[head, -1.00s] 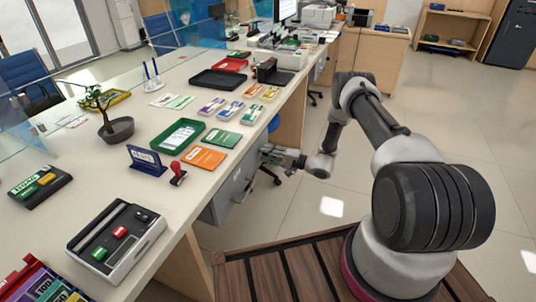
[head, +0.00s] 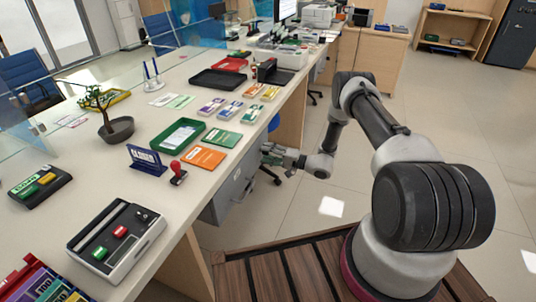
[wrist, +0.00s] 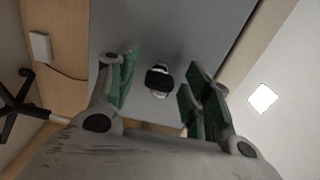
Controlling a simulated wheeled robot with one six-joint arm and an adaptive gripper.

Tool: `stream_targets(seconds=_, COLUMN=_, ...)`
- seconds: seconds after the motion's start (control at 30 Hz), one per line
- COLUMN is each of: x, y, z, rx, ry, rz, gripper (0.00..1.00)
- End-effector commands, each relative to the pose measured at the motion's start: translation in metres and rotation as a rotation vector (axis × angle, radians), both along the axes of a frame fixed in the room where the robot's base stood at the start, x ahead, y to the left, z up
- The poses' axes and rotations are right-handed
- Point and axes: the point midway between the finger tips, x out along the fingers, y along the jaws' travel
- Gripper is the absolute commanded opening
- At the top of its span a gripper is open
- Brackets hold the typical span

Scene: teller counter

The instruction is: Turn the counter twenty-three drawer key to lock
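The drawer's grey front (head: 232,190) is below the counter edge in the head view, and it fills the upper middle of the wrist view (wrist: 200,38). The key (wrist: 158,78), with a dark head, stands at the drawer front between my fingers. My gripper (wrist: 162,82) is open, with a green-padded finger on each side of the key and gaps visible on both sides. In the head view my gripper (head: 275,154) is beside the drawer front, and the key cannot be made out there. The key's exact turn angle is hard to tell.
The counter top (head: 105,172) overhangs the drawer and holds a green tray (head: 178,137), an orange card (head: 203,157), a red stamp (head: 178,173) and a blue sign (head: 146,160). A chair base (wrist: 20,100) stands left in the wrist view. Open floor lies right of the counter.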

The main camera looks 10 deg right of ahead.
Motion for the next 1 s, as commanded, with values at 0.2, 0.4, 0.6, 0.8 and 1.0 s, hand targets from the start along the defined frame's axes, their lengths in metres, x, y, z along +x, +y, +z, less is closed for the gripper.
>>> stream_targets(seconds=0.2, x=0.0, y=-0.001, z=0.0, rx=0.001, ry=-0.001, rz=-0.001, gripper=0.5)
stream_targets(seconds=0.4, x=-0.011, y=-0.018, z=0.0, rx=0.001, ry=-0.001, rz=-0.004, gripper=0.5)
stream_targets(seconds=0.6, x=-0.037, y=-0.054, z=0.0, rx=0.001, ry=0.001, rz=-0.004, gripper=0.5)
stream_targets(seconds=0.8, x=-0.06, y=-0.084, z=0.0, rx=0.001, ry=0.001, rz=-0.003, gripper=0.5)
stream_targets(seconds=1.0, x=-0.07, y=-0.097, z=0.0, rx=0.0, ry=0.0, rz=-0.001, gripper=0.5)
